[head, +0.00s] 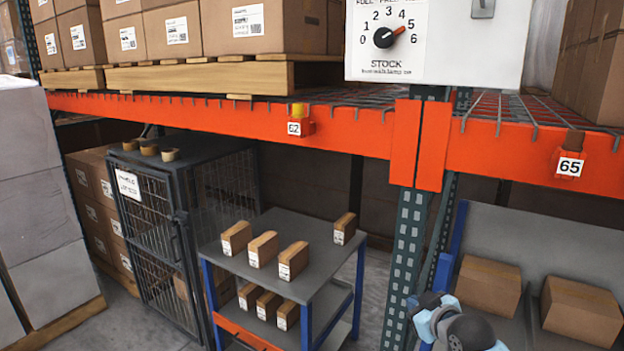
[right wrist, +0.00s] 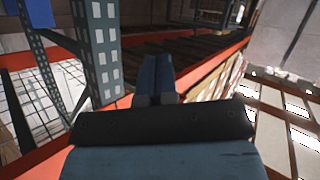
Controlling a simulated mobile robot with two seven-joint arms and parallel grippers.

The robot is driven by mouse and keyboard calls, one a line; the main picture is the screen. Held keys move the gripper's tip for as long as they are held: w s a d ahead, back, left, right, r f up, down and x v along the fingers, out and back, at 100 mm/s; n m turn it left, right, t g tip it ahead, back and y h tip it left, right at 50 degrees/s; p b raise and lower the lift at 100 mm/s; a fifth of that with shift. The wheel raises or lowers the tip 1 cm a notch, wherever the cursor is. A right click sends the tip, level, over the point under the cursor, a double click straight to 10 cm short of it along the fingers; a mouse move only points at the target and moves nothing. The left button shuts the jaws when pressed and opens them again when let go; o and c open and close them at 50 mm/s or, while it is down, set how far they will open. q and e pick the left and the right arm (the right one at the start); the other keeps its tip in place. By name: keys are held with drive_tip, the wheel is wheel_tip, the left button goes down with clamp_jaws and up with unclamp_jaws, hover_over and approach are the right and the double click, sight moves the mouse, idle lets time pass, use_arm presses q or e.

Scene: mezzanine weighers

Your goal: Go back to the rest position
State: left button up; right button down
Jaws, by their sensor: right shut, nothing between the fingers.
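My right gripper (right wrist: 158,78) shows in the right wrist view with its two blue fingers together and nothing between them. It points over orange rack beams, beside a perforated grey-green post. In the head view, light blue and dark grey parts of my right arm come in at the bottom right, in front of the rack bay with two cartons. The fingertips are hard to make out there. My left gripper is not in either view.
A rack with an orange beam (head: 230,118) crosses the head view, above a perforated upright (head: 404,265). A grey cart (head: 285,225) carries several small cartons. A mesh cage (head: 150,215) stands left of it. A dial box (head: 440,40) hangs above. Two cartons (head: 488,284) (head: 580,312) lie at right.

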drive_tip(key=s+a+f+m+g, duration=0.1)
drive_tip(key=s+a+f+m, duration=0.1)
drive_tip(key=s+f, duration=1.55)
drive_tip(key=s+f+m, duration=0.1)
drive_tip(key=s+f, duration=0.3)
drive_tip(key=s, duration=0.4)
drive_tip(key=s+f+m+g+h, duration=0.1)
drive_tip(key=s+f, duration=0.3)
drive_tip(key=s, duration=0.5)
drive_tip(key=shift+s+a, duration=0.2)
